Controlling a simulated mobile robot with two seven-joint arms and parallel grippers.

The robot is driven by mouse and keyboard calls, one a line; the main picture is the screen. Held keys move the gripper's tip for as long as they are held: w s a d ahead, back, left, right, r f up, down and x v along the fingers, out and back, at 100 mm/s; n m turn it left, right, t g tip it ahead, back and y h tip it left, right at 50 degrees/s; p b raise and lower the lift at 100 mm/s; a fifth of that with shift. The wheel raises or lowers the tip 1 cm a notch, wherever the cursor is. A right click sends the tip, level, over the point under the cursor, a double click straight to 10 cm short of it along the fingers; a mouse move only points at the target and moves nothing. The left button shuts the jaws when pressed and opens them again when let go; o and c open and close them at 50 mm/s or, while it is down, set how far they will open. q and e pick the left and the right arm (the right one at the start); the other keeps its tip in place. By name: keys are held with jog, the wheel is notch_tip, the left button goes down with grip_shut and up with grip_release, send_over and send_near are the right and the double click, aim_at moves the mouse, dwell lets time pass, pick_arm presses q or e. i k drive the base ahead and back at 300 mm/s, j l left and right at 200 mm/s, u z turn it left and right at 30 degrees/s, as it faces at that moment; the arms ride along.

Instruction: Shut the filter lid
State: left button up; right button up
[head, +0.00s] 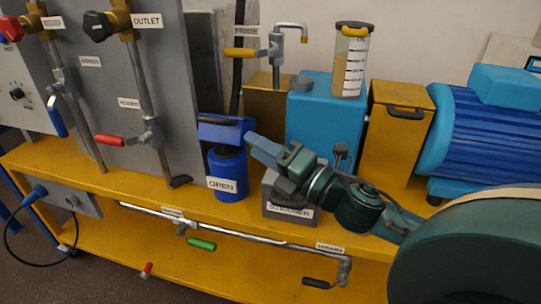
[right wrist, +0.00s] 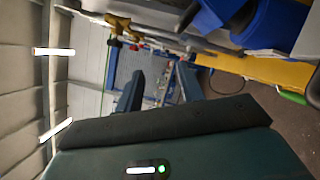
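The filter is a blue cylinder (head: 228,176) with an OPEN label, standing on the yellow bench in the head view. Its blue lid (head: 226,132) is raised and tilted at the back of the cylinder. My right gripper (head: 256,142) is just right of the lid, with its blue fingers pointing left; I see no clear contact. In the right wrist view, the fingers (right wrist: 158,84) are apart with nothing between them. Blue parts that look like the filter (right wrist: 268,24) show at the top right of that view, outside the fingers. My left gripper is out of view.
A grey strainer box (head: 284,196) is under my right wrist. A blue box (head: 322,118) with a clear graduated cup (head: 350,66) and a yellow box (head: 398,130) stand behind. A grey panel (head: 130,100) with pipes and valves is left of the filter. Pipes run below the bench edge.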

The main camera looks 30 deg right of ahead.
aim_at(229, 130)
jog(key=i+l+u, duration=0.1)
jog(key=l+u, duration=0.25)
jog(key=l, duration=0.2)
jog(key=l+u, duration=0.35)
jog(key=l, duration=0.15)
